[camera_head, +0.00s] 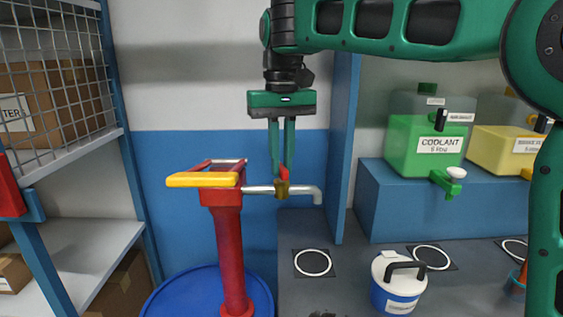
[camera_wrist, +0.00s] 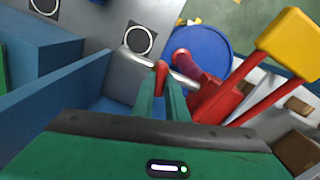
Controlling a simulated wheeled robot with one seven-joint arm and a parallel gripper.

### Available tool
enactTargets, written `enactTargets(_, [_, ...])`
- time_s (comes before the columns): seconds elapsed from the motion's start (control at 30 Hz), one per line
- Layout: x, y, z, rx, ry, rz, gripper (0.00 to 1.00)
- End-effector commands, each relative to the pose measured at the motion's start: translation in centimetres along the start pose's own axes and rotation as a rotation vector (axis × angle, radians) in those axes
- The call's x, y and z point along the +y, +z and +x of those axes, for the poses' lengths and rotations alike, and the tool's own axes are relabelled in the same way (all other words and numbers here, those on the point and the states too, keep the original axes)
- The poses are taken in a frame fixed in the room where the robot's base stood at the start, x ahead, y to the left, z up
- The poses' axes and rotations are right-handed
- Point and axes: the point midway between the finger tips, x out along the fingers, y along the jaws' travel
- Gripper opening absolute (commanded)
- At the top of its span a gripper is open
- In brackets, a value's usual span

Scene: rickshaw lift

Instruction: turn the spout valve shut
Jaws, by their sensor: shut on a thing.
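A red hand pump (camera_head: 230,248) with a yellow handle (camera_head: 203,180) stands on a blue drum (camera_head: 168,298). Its silver spout (camera_head: 305,190) runs to the right and bends down at the end. A brass valve body (camera_head: 282,190) sits on the spout, with a red valve lever (camera_head: 284,174) on top. My gripper (camera_head: 283,170) comes straight down from above and is shut on the lever. In the wrist view the red lever (camera_wrist: 161,70) shows between the fingertips, beside the spout (camera_wrist: 133,56). The fingers partly hide the lever.
A blue upright panel (camera_head: 345,150) stands just right of my gripper. Beyond it are a green coolant container (camera_head: 412,140) and a yellow one (camera_head: 492,150) on a blue bench. A white-and-blue bucket (camera_head: 392,290) stands on the grey surface. A caged shelf (camera_head: 60,90) is at left.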

Motion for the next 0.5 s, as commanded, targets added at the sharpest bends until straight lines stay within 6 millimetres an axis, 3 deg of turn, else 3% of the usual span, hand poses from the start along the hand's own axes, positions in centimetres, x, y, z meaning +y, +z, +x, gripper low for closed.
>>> enactTargets(0.5, [0.26, -0.25, -0.07, 0.007, 0.0, 0.282, 0.0])
